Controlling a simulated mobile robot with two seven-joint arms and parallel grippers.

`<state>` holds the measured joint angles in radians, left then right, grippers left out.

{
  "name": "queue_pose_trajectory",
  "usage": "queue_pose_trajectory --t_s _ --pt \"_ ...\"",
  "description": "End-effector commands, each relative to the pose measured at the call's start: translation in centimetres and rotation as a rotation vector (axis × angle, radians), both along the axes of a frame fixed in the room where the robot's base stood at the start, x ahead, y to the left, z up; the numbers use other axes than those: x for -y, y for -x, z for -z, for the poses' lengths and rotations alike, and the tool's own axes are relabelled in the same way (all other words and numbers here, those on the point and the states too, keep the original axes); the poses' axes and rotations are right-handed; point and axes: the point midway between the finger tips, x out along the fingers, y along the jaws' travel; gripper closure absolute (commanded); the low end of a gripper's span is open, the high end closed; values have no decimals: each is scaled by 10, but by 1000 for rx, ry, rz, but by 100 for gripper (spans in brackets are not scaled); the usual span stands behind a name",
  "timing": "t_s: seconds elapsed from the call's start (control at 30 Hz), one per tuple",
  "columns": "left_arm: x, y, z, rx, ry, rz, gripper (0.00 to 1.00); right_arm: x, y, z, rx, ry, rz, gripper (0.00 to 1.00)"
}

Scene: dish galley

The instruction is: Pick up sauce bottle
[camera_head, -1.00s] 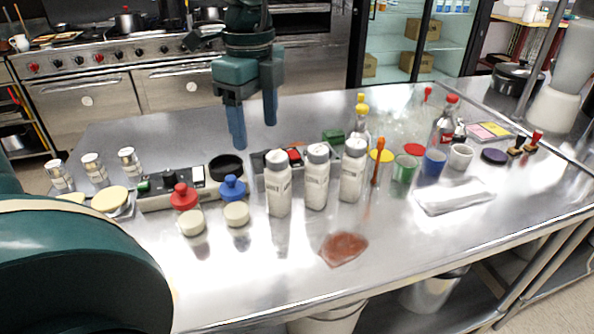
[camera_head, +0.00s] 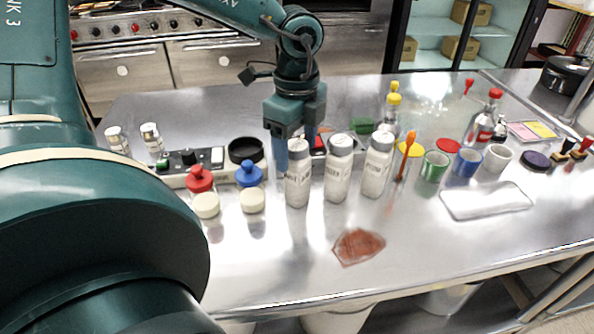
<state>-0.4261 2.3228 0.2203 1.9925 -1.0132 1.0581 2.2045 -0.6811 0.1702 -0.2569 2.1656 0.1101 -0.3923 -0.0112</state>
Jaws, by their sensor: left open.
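A clear bottle with a red cap and red label (camera_head: 481,125) stands upright at the back right of the steel counter. A clear bottle with a yellow cap (camera_head: 393,108) stands left of it. Three white labelled bottles with grey-white caps stand in a row near the middle: left (camera_head: 298,187), middle (camera_head: 338,175) and right (camera_head: 376,172). I cannot tell which of these is the sauce bottle. My left gripper (camera_head: 296,148) is open, pointing down at the top of the left white bottle, fingers apart. Whether it touches the bottle is unclear. My right gripper is not in view.
Red (camera_head: 201,180) and blue (camera_head: 249,174) knobbed items stand left of the white bottles. An orange-topped stick (camera_head: 405,155) and several coloured cups, including a green one (camera_head: 433,166), stand to the right. A reddish flat patch (camera_head: 358,246) lies in front. The front counter is mostly clear.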

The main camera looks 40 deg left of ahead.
Motion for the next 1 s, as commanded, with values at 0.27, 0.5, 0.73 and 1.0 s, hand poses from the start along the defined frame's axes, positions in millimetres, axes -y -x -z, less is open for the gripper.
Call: queue_pose_trajectory --t_s 0.27,0.5,0.73,1.0 --pt "0 -1 33 -3 1 1 35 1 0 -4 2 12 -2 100" --pt "0 -1 35 -1 1 1 35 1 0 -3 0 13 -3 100" --pt "0 -1 34 -1 1 0 53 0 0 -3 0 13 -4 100" --pt "-1 -1 34 -1 1 0 76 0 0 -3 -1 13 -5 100"
